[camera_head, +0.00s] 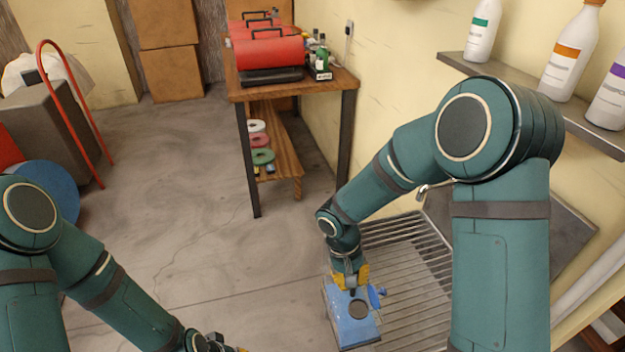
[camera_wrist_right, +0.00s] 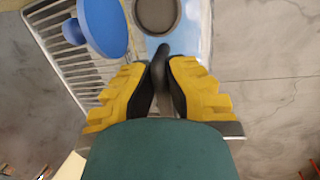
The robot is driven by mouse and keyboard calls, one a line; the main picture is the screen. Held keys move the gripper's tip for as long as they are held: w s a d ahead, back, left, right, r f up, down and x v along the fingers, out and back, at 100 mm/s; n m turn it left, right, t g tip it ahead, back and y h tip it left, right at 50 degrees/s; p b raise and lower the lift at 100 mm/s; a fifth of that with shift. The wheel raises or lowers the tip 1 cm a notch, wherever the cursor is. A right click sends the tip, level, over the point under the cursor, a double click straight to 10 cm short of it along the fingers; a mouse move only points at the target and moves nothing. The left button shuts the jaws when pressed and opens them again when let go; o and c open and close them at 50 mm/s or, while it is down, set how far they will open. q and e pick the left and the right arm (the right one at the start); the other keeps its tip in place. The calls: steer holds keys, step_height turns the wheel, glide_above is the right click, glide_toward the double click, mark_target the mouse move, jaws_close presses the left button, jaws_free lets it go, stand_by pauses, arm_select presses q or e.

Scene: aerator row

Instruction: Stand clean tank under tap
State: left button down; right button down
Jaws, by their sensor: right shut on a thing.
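The tank (camera_head: 348,322) is a light blue box with a dark round lid and a blue knob-like part (camera_wrist_right: 103,25) at its side. My right gripper (camera_head: 350,278) is shut on its dark handle (camera_wrist_right: 160,72) from above; the tank top also shows in the right wrist view (camera_wrist_right: 190,42). The tank looks upright at the left edge of the slatted metal grate (camera_head: 412,258); whether it touches anything below is hidden. The metal tap (camera_head: 430,189) juts from the wall behind, partly hidden by my right arm. My left gripper (camera_head: 228,346) is mostly cut off at the bottom edge.
A wooden workbench (camera_head: 345,82) with red toolboxes (camera_head: 268,52) stands at the back. A wall shelf (camera_head: 590,118) with white bottles (camera_head: 572,52) hangs at the right. A red-handled cart (camera_head: 72,115) is at the left. The concrete floor between is clear.

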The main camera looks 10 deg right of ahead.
steer(key=s+d+f+n+t+b, duration=0.1)
steer(key=s+d+n+t, duration=0.15)
steer(key=d+n, duration=0.65)
steer(key=s+d+f+n+t, duration=0.1)
steer(key=s+d+n, duration=0.3)
steer(key=d+n, duration=0.5)
steer(key=w+a+f, duration=0.1)
steer(key=w, duration=0.8)
steer(key=w+f, duration=0.2)
steer(key=w, duration=0.6)
steer(key=shift+w+a+f+p, duration=0.3)
steer(key=shift+w+a+p, duration=0.05)
steer(key=shift+a+p, duration=0.05)
steer(key=shift+f, duration=0.1)
steer(key=c, duration=1.1)
jaws_free()
steer(key=shift+c, duration=0.2)
